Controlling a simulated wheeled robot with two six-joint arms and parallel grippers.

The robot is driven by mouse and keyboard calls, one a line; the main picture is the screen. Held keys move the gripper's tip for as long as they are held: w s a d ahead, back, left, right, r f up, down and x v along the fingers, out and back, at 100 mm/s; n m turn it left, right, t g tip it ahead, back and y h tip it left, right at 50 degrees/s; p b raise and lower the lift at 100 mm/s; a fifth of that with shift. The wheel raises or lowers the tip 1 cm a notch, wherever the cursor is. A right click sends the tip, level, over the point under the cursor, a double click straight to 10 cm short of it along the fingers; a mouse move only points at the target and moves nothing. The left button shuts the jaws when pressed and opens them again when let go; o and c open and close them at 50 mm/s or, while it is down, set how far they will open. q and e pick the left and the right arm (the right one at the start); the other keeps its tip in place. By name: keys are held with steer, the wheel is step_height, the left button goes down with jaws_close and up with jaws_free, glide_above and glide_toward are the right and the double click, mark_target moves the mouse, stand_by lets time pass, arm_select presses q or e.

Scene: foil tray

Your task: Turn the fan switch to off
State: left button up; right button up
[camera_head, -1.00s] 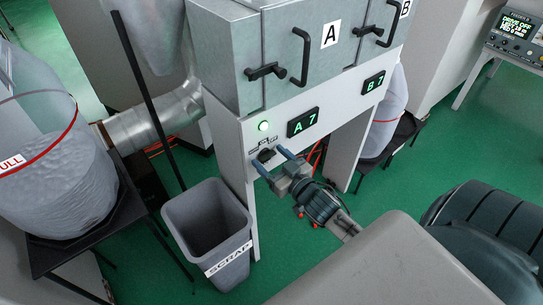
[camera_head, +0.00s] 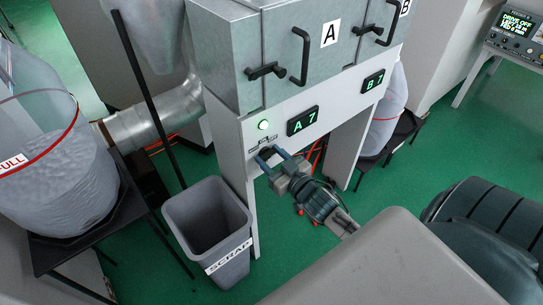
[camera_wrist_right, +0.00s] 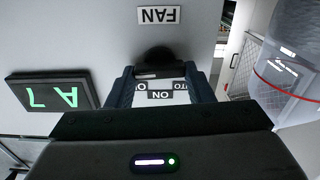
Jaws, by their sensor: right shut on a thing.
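The fan switch is a dark round knob (camera_wrist_right: 158,58) on the pale front panel of the cabinet. In the right wrist view it sits under an upside-down FAN label (camera_wrist_right: 158,15), with ON and part of AUTO readable on the plate beside it. My right gripper (camera_head: 268,156) reaches the panel from the lower right. Its two blue-grey fingers are shut on the knob, one on each side, as the wrist view (camera_wrist_right: 160,76) also shows. The fingers hide much of the knob in the head view, and I cannot read its pointer. My left gripper is not in view.
Door handles (camera_head: 301,57) stick out higher up. The grey SCRAP bin (camera_head: 183,214) stands at lower left of the gripper. Green floor is open below my right arm.

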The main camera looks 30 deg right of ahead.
steer(key=n+p, duration=0.2)
steer(key=n, duration=0.2)
steer(key=shift+a+r+n+p, duration=0.1)
steer(key=shift+a+n+p, duration=0.05)
steer(key=shift+n+p, duration=0.15)
arm_select(q)
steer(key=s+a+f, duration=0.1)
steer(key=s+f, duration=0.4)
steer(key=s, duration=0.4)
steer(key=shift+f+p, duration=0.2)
steer(key=shift+p, duration=0.2)
arm_select(e)
steer(key=shift+n, duration=1.8)
steer(key=o, duration=1)
steer(key=shift+a, duration=0.1)
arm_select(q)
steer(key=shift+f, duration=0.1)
arm_select(e)
steer(key=shift+f, duration=0.2)
